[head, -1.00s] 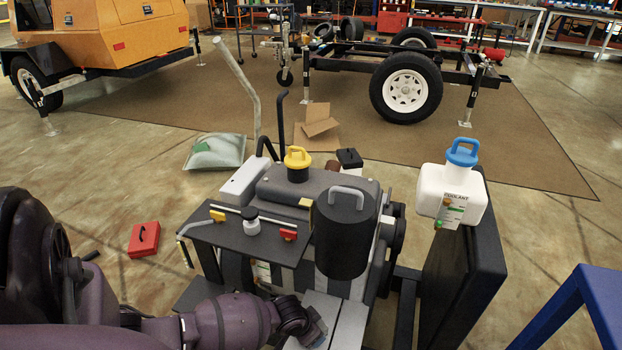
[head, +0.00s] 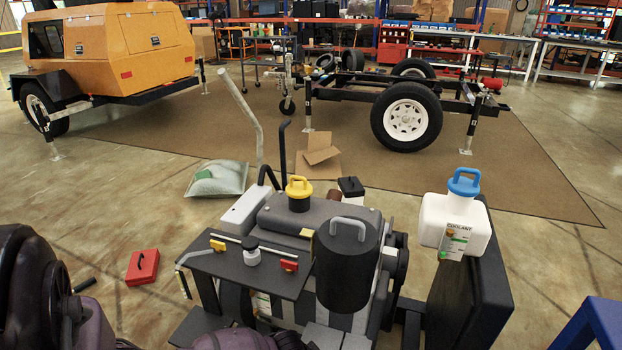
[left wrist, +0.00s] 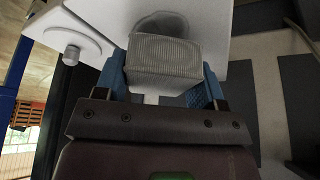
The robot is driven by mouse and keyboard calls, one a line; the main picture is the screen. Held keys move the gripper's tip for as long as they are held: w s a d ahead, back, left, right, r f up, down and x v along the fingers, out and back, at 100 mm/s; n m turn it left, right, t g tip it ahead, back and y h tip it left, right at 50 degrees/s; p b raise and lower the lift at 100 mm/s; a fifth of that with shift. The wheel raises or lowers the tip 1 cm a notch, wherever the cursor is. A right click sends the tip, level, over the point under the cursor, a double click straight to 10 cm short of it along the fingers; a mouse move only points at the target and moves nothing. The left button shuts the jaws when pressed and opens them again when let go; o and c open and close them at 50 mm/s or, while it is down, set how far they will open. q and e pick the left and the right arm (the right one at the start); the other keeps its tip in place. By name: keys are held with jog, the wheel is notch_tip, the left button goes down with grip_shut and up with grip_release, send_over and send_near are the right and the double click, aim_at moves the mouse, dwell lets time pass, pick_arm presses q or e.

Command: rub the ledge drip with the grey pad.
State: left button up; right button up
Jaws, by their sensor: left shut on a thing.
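In the left wrist view, my left gripper (left wrist: 163,85) has blue fingers shut on the grey pad (left wrist: 165,62), a pale ribbed block. Beyond the pad is a white surface (left wrist: 105,22), which may be the ledge. A rounded greyish shape (left wrist: 163,20) shows on it just past the pad. It may be the drip, and the pad hides part of it. I cannot tell whether the pad touches it. In the head view only my left arm shows at the bottom edge, and its gripper is out of frame. My right gripper is in neither view.
The engine unit fills the middle, with a dark cylinder (head: 343,268), a dark shelf (head: 222,268) and a yellow cap (head: 299,190). A white coolant jug (head: 455,222) stands on the right. A red box (head: 142,268) lies on the floor. A blue frame (head: 592,325) is at lower right.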

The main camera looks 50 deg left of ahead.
pick_arm(q)
jog(key=shift+s+f+b, duration=0.2)
jog(key=shift+f+b, duration=0.2)
jog(key=shift+f, duration=0.5)
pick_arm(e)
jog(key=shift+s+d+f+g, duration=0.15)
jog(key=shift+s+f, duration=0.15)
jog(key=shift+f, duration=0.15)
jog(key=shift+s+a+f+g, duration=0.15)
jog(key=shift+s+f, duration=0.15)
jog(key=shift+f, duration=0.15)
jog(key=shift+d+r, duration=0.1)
pick_arm(q)
jog(key=shift+s+d+r+p, duration=0.1)
jog(key=shift+s+d+p, duration=0.45)
jog(key=shift+s, duration=0.3)
jog(key=shift+s+d+r+p, duration=0.1)
jog(key=shift+s+d+p, duration=0.45)
jog(key=shift+s, duration=0.3)
jog(key=shift+w+r, duration=0.1)
jog(key=shift+w+a, duration=0.55)
jog(key=shift+w, duration=0.35)
jog(key=shift+w+a, duration=0.55)
jog(key=shift+w, duration=0.3)
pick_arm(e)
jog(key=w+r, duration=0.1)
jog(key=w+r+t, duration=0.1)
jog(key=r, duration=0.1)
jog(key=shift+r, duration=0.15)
